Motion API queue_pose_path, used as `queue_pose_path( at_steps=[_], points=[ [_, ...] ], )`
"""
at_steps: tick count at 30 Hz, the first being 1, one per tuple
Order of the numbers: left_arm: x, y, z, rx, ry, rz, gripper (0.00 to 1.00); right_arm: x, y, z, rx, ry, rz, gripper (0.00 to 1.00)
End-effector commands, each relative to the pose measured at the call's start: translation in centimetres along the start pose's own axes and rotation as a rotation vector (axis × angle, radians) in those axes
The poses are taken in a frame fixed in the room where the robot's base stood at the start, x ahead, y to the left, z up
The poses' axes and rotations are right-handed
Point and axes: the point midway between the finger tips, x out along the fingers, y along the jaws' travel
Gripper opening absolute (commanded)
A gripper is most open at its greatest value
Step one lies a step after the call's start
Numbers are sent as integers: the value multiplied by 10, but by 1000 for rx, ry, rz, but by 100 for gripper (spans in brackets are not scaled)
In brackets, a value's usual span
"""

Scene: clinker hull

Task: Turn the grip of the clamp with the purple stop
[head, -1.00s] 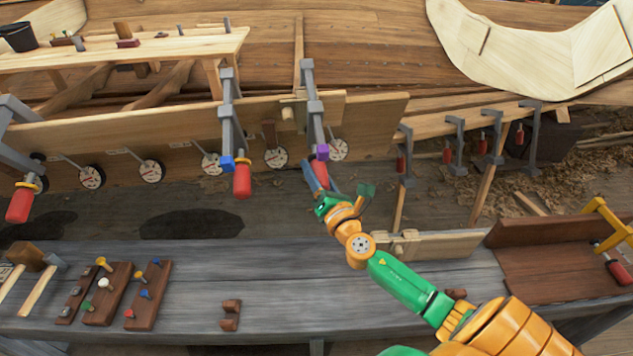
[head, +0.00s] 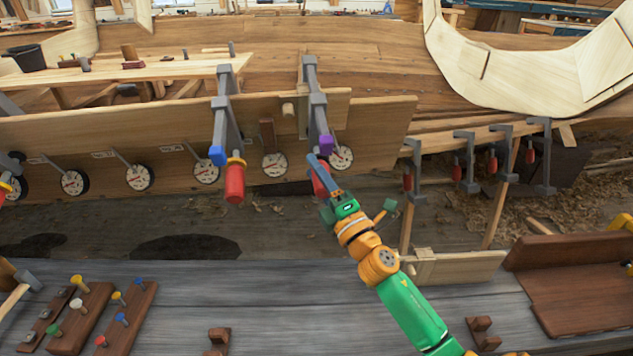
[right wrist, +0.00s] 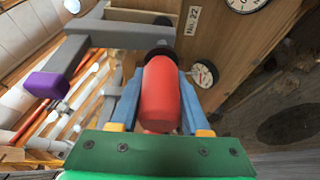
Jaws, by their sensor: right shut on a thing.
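The clamp with the purple stop (head: 326,144) hangs on the plank of the hull, right of the clamp with the blue stop (head: 217,155). Its red grip (head: 318,178) points down and is partly hidden by my right gripper (head: 320,172). In the right wrist view the red grip (right wrist: 161,95) stands between the two blue-grey fingers of my right gripper (right wrist: 160,100), which are shut on it. The purple stop also shows in the right wrist view (right wrist: 46,86), left of the grip. My left gripper is in neither view.
Several dial gauges, one of them close right of the purple-stop clamp (head: 342,157), hang along the plank (head: 380,130). More clamps (head: 465,160) hang further right. The grey bench (head: 260,290) below holds racks of coloured pegs (head: 80,315).

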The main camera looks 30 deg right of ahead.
Motion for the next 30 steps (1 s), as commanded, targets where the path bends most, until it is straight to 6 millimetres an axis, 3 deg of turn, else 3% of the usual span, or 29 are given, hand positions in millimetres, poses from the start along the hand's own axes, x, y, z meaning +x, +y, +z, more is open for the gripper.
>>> queue_pose_path(
  at_steps=[7,24,25,27,30],
  points=[
    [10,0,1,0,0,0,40,-1,-2,-1,79,2,25,0],
    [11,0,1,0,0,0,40,0,-1,-1,102,1,33,0],
    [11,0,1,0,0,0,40,0,-1,-1,101,1,33,55],
    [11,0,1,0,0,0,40,0,0,-1,101,1,34,73],
    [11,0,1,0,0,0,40,0,0,0,100,0,34,76]
  ],
)
